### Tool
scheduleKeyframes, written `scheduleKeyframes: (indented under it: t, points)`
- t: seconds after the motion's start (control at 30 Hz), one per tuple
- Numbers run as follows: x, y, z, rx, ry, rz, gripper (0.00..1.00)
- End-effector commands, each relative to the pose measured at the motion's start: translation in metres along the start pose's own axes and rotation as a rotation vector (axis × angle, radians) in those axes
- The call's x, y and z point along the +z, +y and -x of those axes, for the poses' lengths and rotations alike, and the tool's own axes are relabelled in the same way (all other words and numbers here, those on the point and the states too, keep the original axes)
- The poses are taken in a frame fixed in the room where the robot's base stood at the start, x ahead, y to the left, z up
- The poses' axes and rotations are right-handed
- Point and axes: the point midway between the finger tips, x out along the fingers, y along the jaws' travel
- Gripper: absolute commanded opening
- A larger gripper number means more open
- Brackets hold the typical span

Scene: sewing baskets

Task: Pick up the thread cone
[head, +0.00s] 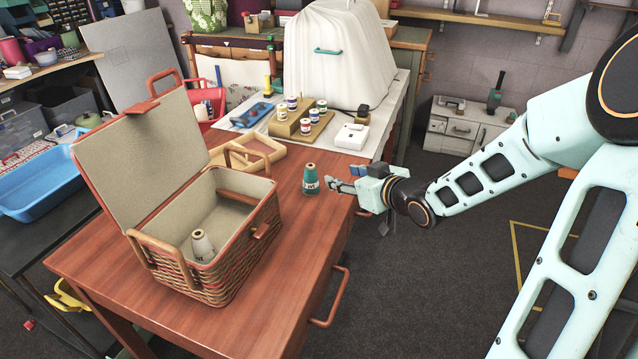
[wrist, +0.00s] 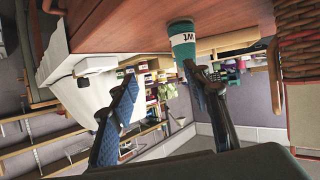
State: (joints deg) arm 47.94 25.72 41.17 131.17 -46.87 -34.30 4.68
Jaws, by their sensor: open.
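A teal thread cone (head: 311,180) with a white label stands upright on the red-brown wooden table (head: 262,312), to the right of the wicker basket. My gripper (head: 340,184) is open and empty, low at the table's right edge and just right of the cone. In the wrist view, which is upside down, the teal cone (wrist: 183,45) shows by the tip of the right-hand finger, not centred between the two fingers. I cannot tell whether that finger touches it. A second cone, pale grey (head: 203,247), stands inside the open basket (head: 225,262).
The basket's lid (head: 143,160) stands raised. Behind the cone lie a wooden frame (head: 254,155), a stand with several small spools (head: 300,122) and a white box (head: 352,137). A white-covered machine (head: 338,50) is farther back. The table front is clear.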

Motion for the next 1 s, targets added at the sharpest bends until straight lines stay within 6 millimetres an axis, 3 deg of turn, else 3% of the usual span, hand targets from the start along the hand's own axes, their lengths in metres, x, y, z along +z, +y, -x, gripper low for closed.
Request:
scheduleKeyframes:
  t: [0.1, 0.3, 0.5, 0.77, 1.0]
  points:
    - [0.001, -0.027, 0.004, -0.067, 0.065, -0.023, 0.44]
    - [-0.006, -0.046, 0.003, -0.113, 0.115, -0.032, 0.44]
    - [-0.008, -0.051, -0.029, -0.116, 0.116, -0.031, 0.44]
    - [-0.011, -0.052, -0.051, -0.113, 0.114, -0.031, 0.44]
    - [-0.005, -0.053, -0.084, -0.113, 0.115, -0.032, 0.44]
